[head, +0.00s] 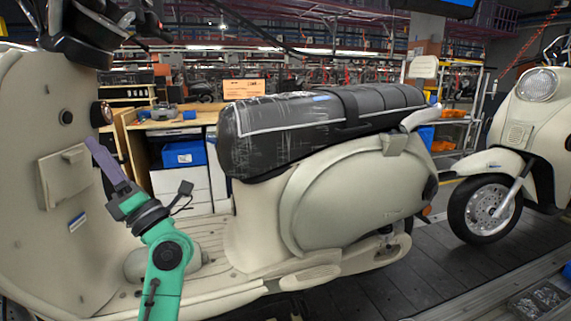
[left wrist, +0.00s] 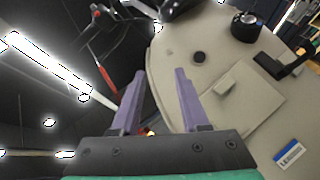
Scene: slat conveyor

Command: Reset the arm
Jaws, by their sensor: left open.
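My left arm is green and comes up from the bottom of the head view. My left gripper (head: 93,142) points up and left in front of the cream leg shield of a scooter. In the left wrist view its two purple fingers (left wrist: 160,76) stand apart with nothing between them. The leg shield (left wrist: 177,50) lies beyond the fingers, with a raised square cover (left wrist: 240,100) to their right. That cover also shows in the head view (head: 62,178), close beside the gripper. Whether the fingers touch the shield is unclear. My right gripper is in neither view.
The scooter's wrapped black seat (head: 320,118) and cream body (head: 345,200) fill the middle. A second scooter (head: 520,130) stands at the right on the slatted conveyor floor (head: 440,270). A workbench with a blue bin (head: 184,154) is behind. Handlebars hang above the shield.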

